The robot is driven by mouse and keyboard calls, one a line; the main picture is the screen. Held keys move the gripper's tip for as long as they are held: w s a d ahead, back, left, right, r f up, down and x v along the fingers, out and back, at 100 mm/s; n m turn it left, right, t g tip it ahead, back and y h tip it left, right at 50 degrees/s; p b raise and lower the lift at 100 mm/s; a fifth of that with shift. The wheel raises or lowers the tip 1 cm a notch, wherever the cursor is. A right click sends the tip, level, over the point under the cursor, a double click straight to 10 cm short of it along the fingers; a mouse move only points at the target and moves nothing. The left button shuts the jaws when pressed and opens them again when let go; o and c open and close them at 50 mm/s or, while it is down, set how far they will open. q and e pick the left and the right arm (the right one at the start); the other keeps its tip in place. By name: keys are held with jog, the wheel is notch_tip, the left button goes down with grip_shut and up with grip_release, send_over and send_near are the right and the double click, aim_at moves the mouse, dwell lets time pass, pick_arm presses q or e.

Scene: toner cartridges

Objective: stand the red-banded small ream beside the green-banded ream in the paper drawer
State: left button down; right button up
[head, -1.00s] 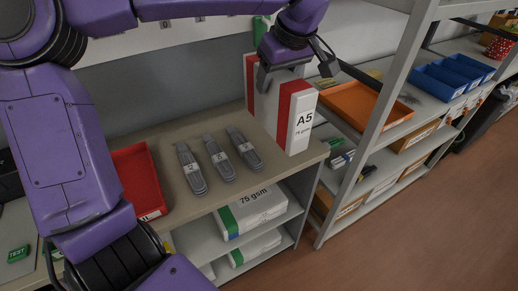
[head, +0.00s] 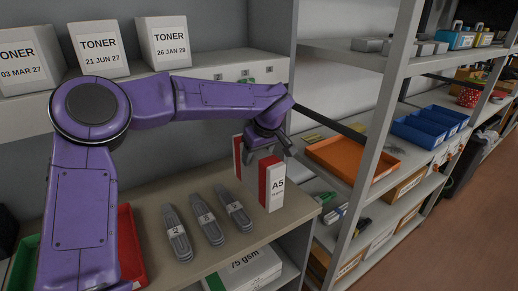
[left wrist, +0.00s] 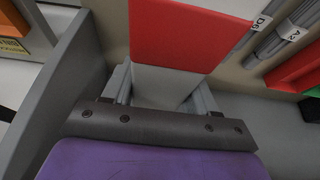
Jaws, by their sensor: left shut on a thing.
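The red-banded small ream (head: 271,184), white with red bands and an "A5" label, is upright at the right end of the counter. My left gripper (head: 267,150) is shut on its upper part from above. In the left wrist view, the ream's pale face (left wrist: 165,88) and a red band (left wrist: 175,35) show between the two fingers (left wrist: 160,95). I cannot tell whether its base touches the counter. The green-banded ream (head: 248,272), labelled "75 gsm", lies below the counter, partly cut off by the picture's lower edge. The drawer itself is not clearly visible. My right gripper is out of view.
Three grey labelled bundles (head: 206,225) lie on the counter (head: 160,200) left of the ream. A red tray (head: 131,245) is farther left. Toner boxes (head: 165,42) stand on the shelf above. A grey rack post (head: 378,130) and an orange tray (head: 352,157) are at the right.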

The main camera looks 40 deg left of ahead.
pick_arm(q)
jog(key=shift+w+a+f, duration=0.4)
jog(key=shift+w+f, duration=0.15)
jog(key=shift+f, duration=0.05)
jog(key=x, duration=0.4)
jog(key=shift+d+f, duration=0.25)
jog(key=shift+d, duration=0.15)
jog(key=shift+c, duration=1.6)
grip_release()
jog(key=shift+s+d, duration=0.1)
